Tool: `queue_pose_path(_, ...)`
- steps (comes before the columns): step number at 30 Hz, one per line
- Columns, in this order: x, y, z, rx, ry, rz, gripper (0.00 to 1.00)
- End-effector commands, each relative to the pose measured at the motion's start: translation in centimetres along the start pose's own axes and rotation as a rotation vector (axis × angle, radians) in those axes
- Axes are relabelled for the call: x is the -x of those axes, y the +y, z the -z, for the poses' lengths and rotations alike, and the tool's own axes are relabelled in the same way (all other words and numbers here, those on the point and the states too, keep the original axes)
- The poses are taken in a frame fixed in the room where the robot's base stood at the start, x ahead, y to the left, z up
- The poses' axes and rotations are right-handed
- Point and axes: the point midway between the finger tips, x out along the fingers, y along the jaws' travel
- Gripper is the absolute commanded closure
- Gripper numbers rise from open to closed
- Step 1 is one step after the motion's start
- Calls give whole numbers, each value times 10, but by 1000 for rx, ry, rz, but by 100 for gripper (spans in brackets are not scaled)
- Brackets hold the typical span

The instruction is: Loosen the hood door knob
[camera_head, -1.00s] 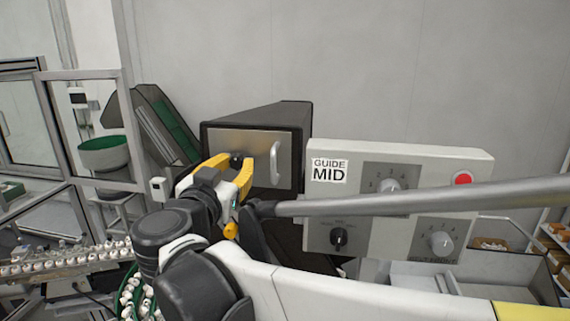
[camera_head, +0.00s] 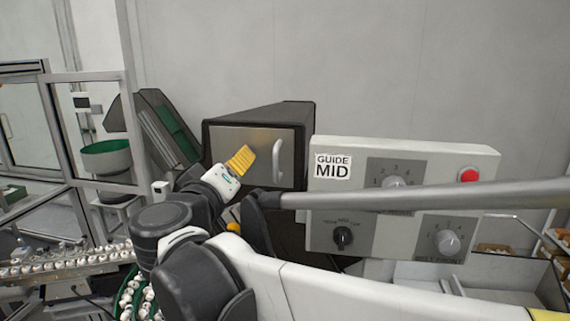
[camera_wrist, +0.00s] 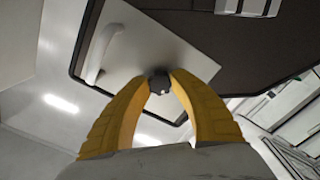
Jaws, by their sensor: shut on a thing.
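The hood door (camera_head: 252,141) is a brushed metal panel on the front of a dark box, with a pale bar handle (camera_head: 279,160) at its right. In the wrist view the door (camera_wrist: 150,55) and handle (camera_wrist: 102,52) show beyond my fingers. The small dark door knob (camera_wrist: 158,82) sits between the tips of my two yellow fingers. My gripper (camera_wrist: 159,84) is shut on it. In the head view my gripper (camera_head: 241,161) is at the door's lower left, seen edge-on, and it hides the knob.
A control panel (camera_head: 400,200) marked GUIDE MID, with dials and a red button (camera_head: 469,174), stands right of the box. A green bowl (camera_head: 106,155) and a sloping conveyor (camera_head: 165,130) are at the left. A grey bar (camera_head: 420,198) crosses before the panel.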

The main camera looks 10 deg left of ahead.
Motion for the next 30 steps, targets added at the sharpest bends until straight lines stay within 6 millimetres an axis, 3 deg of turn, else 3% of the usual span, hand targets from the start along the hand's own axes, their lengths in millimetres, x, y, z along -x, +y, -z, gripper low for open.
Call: queue_pose_path(30, 0, 1, 0, 962, -2, 0, 100)
